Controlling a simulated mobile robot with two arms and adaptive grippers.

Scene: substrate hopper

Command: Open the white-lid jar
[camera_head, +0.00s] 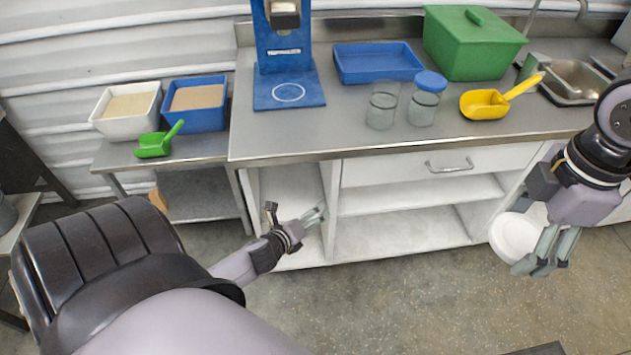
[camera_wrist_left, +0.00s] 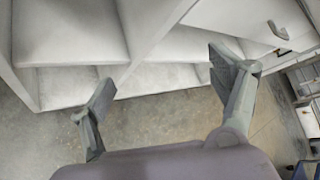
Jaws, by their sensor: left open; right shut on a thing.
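A clear glass jar (camera_head: 381,106) stands on the steel counter with no lid on it. A white round lid (camera_head: 513,236) is held by my right gripper (camera_head: 532,267), in front of the cabinet at the right and below counter height. The gripper is shut on its edge. My left gripper (camera_head: 313,214) is open and empty in front of the cabinet's shelves, below the counter. Its spread fingers also show in the left wrist view (camera_wrist_left: 165,80), with nothing between them.
A jar with a blue lid (camera_head: 428,97) stands just right of the open jar. A yellow scoop (camera_head: 485,104), blue tray (camera_head: 377,62), green box (camera_head: 473,45) and blue stand (camera_head: 287,75) are on the counter (camera_head: 345,135). A lower table at left holds two bins and a green scoop (camera_head: 157,143).

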